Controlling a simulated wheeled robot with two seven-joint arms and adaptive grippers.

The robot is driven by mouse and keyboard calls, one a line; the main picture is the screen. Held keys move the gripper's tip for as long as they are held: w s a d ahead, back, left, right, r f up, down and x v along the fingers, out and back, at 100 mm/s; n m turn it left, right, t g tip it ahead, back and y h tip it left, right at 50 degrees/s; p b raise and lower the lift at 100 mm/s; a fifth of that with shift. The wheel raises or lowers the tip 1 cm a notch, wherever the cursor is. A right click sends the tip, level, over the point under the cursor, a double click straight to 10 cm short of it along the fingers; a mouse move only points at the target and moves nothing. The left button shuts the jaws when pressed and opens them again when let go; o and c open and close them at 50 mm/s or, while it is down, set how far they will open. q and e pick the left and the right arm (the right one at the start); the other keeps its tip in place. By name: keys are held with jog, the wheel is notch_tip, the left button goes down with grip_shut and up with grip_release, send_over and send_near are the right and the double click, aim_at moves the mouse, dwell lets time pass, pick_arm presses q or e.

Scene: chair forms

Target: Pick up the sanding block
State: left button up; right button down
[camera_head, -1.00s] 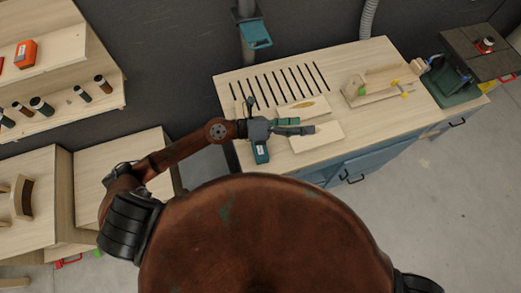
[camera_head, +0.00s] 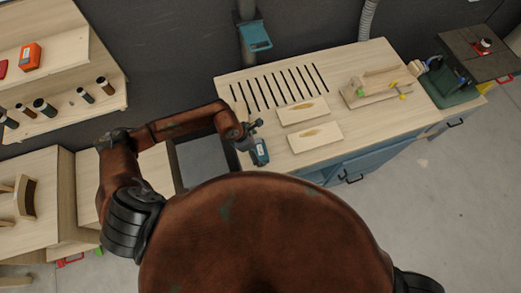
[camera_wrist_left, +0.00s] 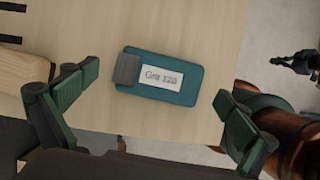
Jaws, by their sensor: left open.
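The sanding block (camera_head: 260,153) is a teal block with a white label, lying on the light wood workbench (camera_head: 375,118) near its left front corner. In the left wrist view the block (camera_wrist_left: 160,90) lies flat, label up reading "Grit 120", with a dark grey piece at its left end. My left gripper (camera_head: 250,133) is above and beside it in the head view. In the wrist view its open fingers (camera_wrist_left: 153,88) stand wide apart, one on each side of the block and clear of it. A small dark shape at the wrist view's right edge may be my right gripper.
Two pale wooden boards (camera_head: 302,111) lie right of the block. Slots cut the bench behind them. A clamped wooden jig (camera_head: 382,86) stands farther right. In the wrist view, a rounded wooden piece (camera_wrist_left: 22,70) is close to the left finger. The bench edge is near the block.

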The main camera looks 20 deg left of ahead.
pick_arm(q)
jog(key=shift+x, duration=1)
jog(key=shift+r, duration=0.1)
jog(key=c, duration=1.3)
